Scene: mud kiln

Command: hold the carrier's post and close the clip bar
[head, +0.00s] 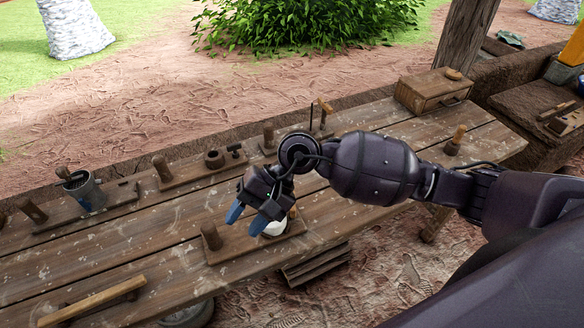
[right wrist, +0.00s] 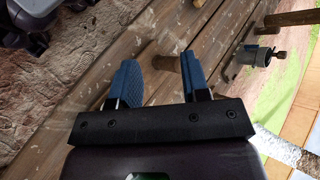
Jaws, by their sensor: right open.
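A wooden carrier (head: 238,252) lies on the near part of the bench, with an upright round post (head: 210,236) at its left end. A white round thing (head: 275,228) and a short peg (head: 292,212) stand at its right, partly hidden by my gripper. I cannot make out a clip bar or its state. My right gripper (head: 246,216) is open and empty above the carrier, right of the post. In the right wrist view its blue fingers (right wrist: 162,84) are spread, and a brown post (right wrist: 165,63) shows beyond the gap between them. My left gripper is not in view.
Along the bench's back edge stand several wooden boards with posts, including one with a dark ring (head: 213,160). A grey pot (head: 84,190) stands at left, a wooden box (head: 432,90) at back right. A wooden bar (head: 92,300) lies at front left. A peg (head: 455,140) stands right.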

